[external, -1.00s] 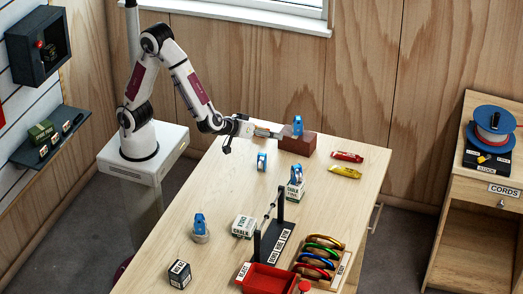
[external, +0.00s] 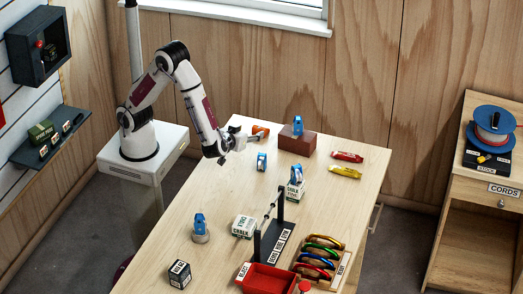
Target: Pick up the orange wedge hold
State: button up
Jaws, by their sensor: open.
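The orange wedge hold (external: 261,130) lies on the far part of the wooden table, left of a brown-red block (external: 297,143). It is small in the view, and the near side is partly covered by my gripper. My gripper (external: 246,145) is open and empty, just left of and nearer the camera than the wedge. One finger reaches right, close in front of the wedge in the picture. I cannot tell whether they touch.
A blue device (external: 297,125) stands on the block, and another (external: 262,161) stands on the table near my gripper. Red (external: 347,157) and yellow (external: 344,172) packets lie to the right. Chalk boxes, a dark rack (external: 272,241) and carabiners stand nearer.

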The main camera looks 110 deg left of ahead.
aim_at(259, 127)
jog(key=shift+x, duration=1.2)
jog(key=shift+w+a, duration=0.1)
jog(key=shift+a, duration=0.05)
jog(key=shift+w+r+x, duration=0.1)
jog(key=shift+w+x, duration=0.05)
jog(key=shift+x, duration=0.7)
jog(key=shift+w+r+x, duration=0.1)
jog(key=shift+w+x, duration=0.05)
jog(key=shift+x, duration=1.55)
jog(key=c, duration=1.2)
